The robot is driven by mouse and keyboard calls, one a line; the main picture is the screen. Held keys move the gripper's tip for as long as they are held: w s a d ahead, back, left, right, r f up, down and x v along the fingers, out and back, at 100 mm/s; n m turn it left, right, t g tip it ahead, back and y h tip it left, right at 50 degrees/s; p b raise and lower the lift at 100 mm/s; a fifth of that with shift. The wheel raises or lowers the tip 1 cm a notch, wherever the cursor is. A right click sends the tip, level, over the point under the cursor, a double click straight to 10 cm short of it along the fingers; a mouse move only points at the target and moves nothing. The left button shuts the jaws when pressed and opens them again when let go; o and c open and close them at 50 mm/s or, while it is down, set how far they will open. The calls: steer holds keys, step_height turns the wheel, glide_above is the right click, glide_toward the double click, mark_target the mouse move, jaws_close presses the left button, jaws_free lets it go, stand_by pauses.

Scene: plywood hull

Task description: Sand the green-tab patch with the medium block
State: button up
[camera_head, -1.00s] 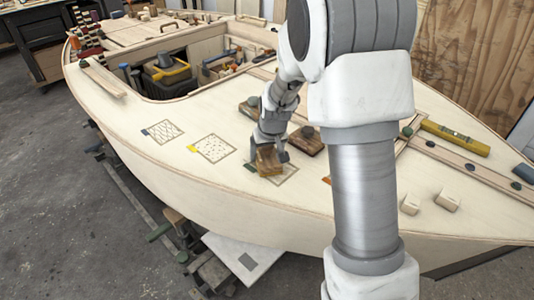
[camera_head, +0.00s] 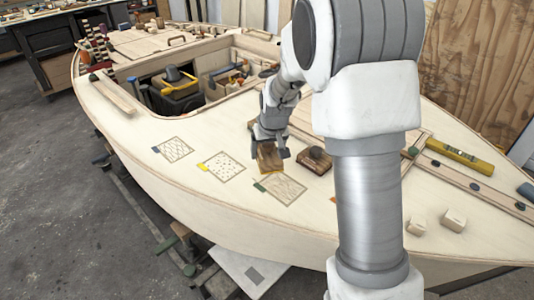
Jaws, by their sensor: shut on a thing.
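The green-tab patch (camera_head: 281,189) is a hatched square on the pale deck, with a small green tab (camera_head: 260,187) at its left corner. My gripper (camera_head: 270,150) is shut on a brown wooden sanding block (camera_head: 268,160), just beyond the patch's far edge. I cannot tell whether the block touches the deck, nor read its grit. A second wooden block with a dark knob (camera_head: 316,160) rests on the deck to the right. Part of another block (camera_head: 251,125) shows behind my gripper, mostly hidden.
A yellow-tab patch (camera_head: 222,167) and a blue-tab patch (camera_head: 174,150) lie to the left. A cockpit opening (camera_head: 185,90) holds tools. A yellow level (camera_head: 459,156) and small pale blocks (camera_head: 453,219) are at right. The near deck edge curves below the patches.

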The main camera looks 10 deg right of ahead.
step_height(320, 180, up, 2)
steer(key=shift+p, duration=0.45)
